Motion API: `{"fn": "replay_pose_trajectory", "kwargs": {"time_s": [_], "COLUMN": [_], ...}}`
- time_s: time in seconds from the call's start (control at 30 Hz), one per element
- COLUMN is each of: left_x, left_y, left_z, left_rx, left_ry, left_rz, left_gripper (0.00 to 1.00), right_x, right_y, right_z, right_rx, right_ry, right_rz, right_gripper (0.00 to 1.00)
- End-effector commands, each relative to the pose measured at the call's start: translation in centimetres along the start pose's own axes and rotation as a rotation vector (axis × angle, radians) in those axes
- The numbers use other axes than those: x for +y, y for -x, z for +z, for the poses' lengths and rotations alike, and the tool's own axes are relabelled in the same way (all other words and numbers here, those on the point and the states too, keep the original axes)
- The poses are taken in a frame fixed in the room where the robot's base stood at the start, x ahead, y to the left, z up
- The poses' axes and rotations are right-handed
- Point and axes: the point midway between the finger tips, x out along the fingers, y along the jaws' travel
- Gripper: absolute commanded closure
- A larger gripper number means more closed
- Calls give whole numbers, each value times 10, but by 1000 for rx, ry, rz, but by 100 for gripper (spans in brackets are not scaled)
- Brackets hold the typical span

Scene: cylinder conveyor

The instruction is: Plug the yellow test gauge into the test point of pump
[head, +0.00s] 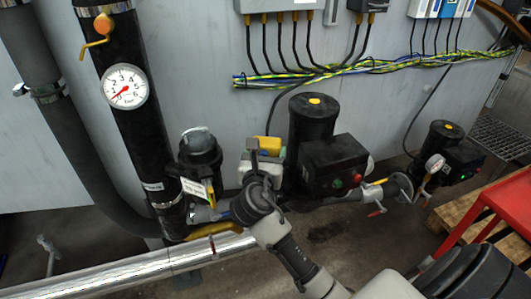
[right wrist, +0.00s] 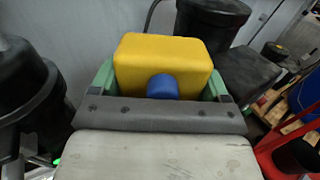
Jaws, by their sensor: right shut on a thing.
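The yellow test gauge (head: 268,144) is held in my right gripper (head: 260,156), left of the pump (head: 312,118). In the right wrist view the gauge (right wrist: 165,60) is a yellow block with a blue round part facing the camera. The green fingers of my right gripper (right wrist: 162,88) are shut on its two sides. The pump is a black upright cylinder with a black box (head: 335,165) carrying green and red buttons. I cannot make out the test point. My left gripper is not in view.
A black pipe with a round dial (head: 125,87) stands at the left, beside a black valve head (head: 199,152). A silver pipe (head: 120,267) runs low in front. A smaller pump (head: 438,142) and a red frame (head: 510,205) are at the right. Cables line the wall.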

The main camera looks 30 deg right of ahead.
Motion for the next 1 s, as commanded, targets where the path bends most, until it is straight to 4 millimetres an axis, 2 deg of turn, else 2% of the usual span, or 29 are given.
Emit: {"fn": "replay_pose_trajectory", "kwargs": {"time_s": [0.27, 0.3, 0.6, 1.0], "left_x": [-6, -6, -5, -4], "left_y": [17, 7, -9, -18], "left_z": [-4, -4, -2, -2], "left_rx": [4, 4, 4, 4], "left_ry": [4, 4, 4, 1], "left_rz": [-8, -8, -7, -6], "left_gripper": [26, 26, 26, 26], "right_x": [0, 0, 0, 0], "right_y": [1, 1, 1, 1], "right_z": [5, -6, -37, -57], "right_rx": [0, 0, -1, -1], "right_ry": [0, 0, 0, -2], "right_rz": [1, 0, 1, 1], "right_gripper": [56, 56, 56, 56]}}
